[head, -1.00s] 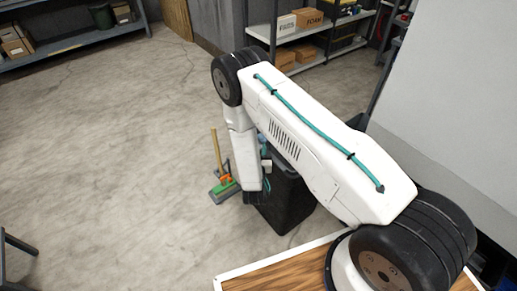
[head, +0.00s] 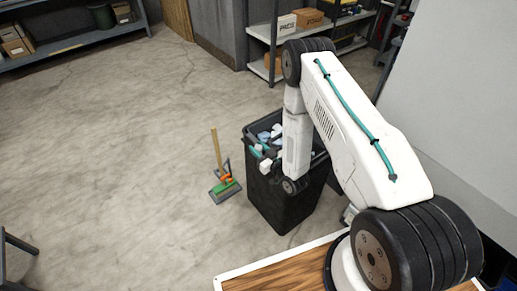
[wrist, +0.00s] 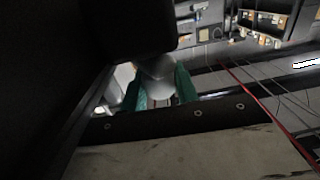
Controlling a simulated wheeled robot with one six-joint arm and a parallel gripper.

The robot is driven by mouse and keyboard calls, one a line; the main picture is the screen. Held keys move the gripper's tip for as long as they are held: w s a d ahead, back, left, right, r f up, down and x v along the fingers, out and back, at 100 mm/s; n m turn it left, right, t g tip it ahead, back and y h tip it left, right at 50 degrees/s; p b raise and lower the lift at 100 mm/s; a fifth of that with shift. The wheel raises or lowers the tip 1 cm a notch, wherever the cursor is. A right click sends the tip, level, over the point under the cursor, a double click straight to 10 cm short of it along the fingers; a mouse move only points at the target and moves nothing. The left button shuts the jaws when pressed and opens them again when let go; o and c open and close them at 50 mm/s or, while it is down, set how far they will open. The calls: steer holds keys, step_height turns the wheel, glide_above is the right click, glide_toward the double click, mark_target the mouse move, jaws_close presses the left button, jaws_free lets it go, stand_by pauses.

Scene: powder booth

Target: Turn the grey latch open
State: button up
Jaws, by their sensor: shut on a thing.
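In the wrist view, my gripper (wrist: 163,92) has its two teal fingers on either side of a pale grey, rounded piece, which looks like the grey latch (wrist: 155,75). The gripper is shut on it. The picture is dark, and a black shape above covers part of the piece, so its turn angle cannot be told.
A dark strip with bolts (wrist: 170,124) runs just below the fingers. A red cable (wrist: 262,110) and thin wires hang at right. Open floor lies left.

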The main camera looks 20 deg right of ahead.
steer(key=shift+y, duration=0.3)
steer(key=o, duration=1)
steer(key=shift+c, duration=0.2)
steer(key=shift+s, duration=0.1)
steer(key=v, duration=0.7)
steer(key=shift+s+d, duration=0.2)
steer(key=shift+s, duration=0.05)
